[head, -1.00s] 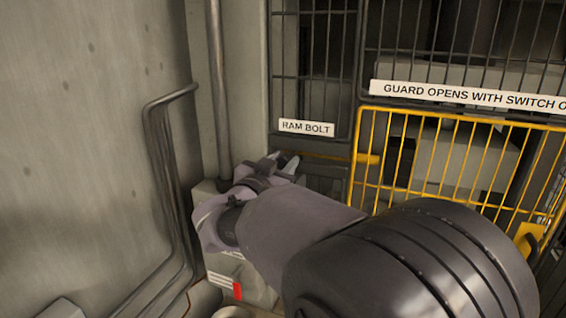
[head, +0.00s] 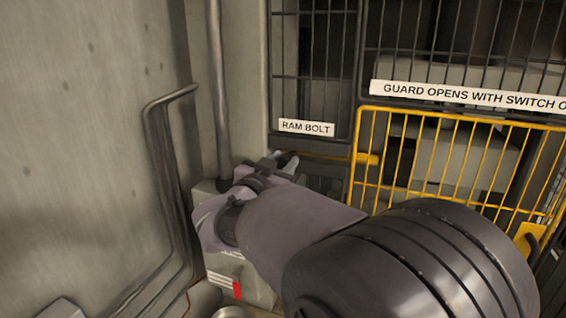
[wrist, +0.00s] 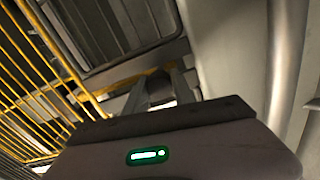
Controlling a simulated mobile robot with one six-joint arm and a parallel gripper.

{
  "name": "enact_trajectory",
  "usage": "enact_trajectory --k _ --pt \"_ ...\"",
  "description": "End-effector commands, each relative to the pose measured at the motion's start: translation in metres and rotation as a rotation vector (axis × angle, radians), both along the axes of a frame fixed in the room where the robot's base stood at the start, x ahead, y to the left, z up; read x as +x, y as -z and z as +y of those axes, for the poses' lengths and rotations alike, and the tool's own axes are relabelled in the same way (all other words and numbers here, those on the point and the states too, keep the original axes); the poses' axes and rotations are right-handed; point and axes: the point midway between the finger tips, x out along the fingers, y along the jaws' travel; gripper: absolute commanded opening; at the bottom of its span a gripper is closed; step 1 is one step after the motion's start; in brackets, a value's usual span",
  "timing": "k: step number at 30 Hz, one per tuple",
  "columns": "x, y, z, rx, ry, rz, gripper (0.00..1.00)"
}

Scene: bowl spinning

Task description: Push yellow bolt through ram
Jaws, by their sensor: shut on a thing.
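The yellow bolt (head: 368,159) lies level below the RAM BOLT label, and its right end overlaps the yellow guard's left edge. In the wrist view the bolt (wrist: 128,79) runs across just beyond my fingers. My gripper (head: 287,161) is at the bolt's left part. In the wrist view my gripper (wrist: 160,88) is shut with a grey knob-like piece between its fingers, apparently the bolt's handle. My wrist hides part of this area in the head view.
The yellow mesh guard (head: 450,165) stands to the right, under a white sign (head: 470,95). A vertical grey pipe (head: 218,90) and bent wall pipes (head: 160,170) stand close on the left. A grey box with a red mark (head: 237,289) is below my wrist.

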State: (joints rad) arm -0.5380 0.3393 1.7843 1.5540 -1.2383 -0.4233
Motion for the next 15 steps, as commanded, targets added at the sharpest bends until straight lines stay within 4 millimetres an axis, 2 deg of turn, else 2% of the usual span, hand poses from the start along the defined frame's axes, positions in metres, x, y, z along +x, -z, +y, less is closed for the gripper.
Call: enact_trajectory --k 12,15 --pt "-0.0001 0.0 -0.0002 0.0 0.001 0.0 0.0" --pt "-0.002 -0.0002 -0.0064 0.0 0.002 -0.002 0.0"
